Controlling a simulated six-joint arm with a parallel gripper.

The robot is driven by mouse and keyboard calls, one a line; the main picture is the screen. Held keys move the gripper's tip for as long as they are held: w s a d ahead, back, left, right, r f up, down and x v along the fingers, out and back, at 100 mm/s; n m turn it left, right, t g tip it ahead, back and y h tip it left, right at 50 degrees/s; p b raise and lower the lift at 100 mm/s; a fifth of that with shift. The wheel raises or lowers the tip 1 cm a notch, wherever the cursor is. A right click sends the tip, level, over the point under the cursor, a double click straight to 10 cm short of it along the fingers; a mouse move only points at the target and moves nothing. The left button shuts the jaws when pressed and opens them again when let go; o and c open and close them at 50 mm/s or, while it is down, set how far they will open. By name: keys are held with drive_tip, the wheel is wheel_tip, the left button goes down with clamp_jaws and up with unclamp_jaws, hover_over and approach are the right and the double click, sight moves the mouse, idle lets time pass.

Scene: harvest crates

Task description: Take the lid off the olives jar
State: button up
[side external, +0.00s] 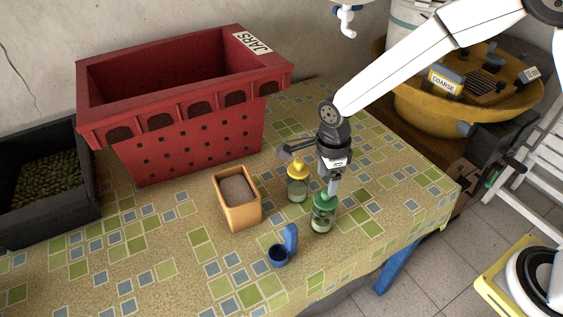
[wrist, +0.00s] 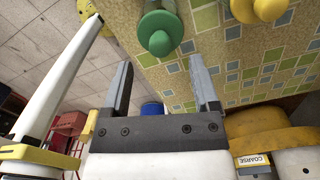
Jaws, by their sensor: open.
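A glass jar (side external: 321,224) with a green knobbed lid (side external: 324,200) stands upright near the table's front edge, with greenish contents. A second glass jar (side external: 297,194) with a yellow lid (side external: 298,169) stands just behind it to the left. No label is readable on either, so I cannot tell by name which holds olives. My gripper (side external: 331,190) points down right above the green lid, open and empty. In the wrist view the green lid (wrist: 160,32) lies just beyond the spread fingertips (wrist: 164,68), the yellow lid (wrist: 258,8) to the right. The green lid appears seated.
A red crate marked JARS (side external: 190,135) and a dark crate of olives (side external: 75,215) are further left. Tablecloth right of the jars is clear.

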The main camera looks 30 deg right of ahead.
sight(326, 192)
drive_tip(key=shift+d+f, duration=0.2)
drive_tip(key=shift+f, duration=2.45)
clamp_jaws()
